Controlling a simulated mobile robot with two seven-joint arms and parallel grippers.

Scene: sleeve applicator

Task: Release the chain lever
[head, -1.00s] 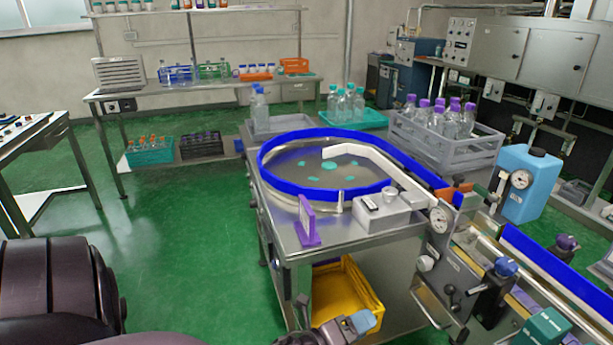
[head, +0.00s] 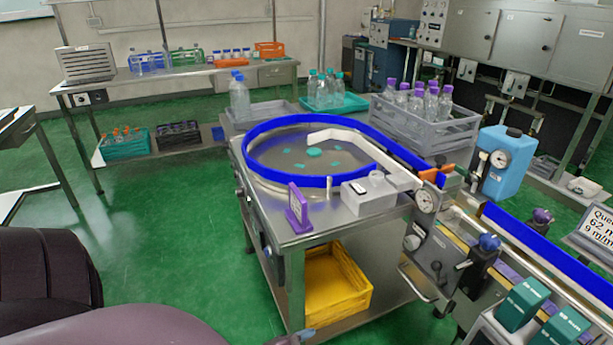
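A lever with a blue knob (head: 489,243) stands on a dark block on the conveyor machine at the right. A small black knob (head: 436,266) sits on the panel left of it, and a dark purple knob (head: 541,216) stands behind the rail. I cannot tell which of these is the chain lever. Only a small grey-blue tip, apparently of my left gripper (head: 303,336), shows at the bottom edge, well left of the knobs and apart from them. Its fingers are hidden. My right gripper is not in view.
A steel table with a blue-rimmed turntable (head: 312,118) stands in the middle, with a yellow bin (head: 335,292) below. Teal boxes (head: 522,303) stand at the front right. A grey crate (head: 425,137) of bottles is behind. The green floor (head: 170,235) at left is clear.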

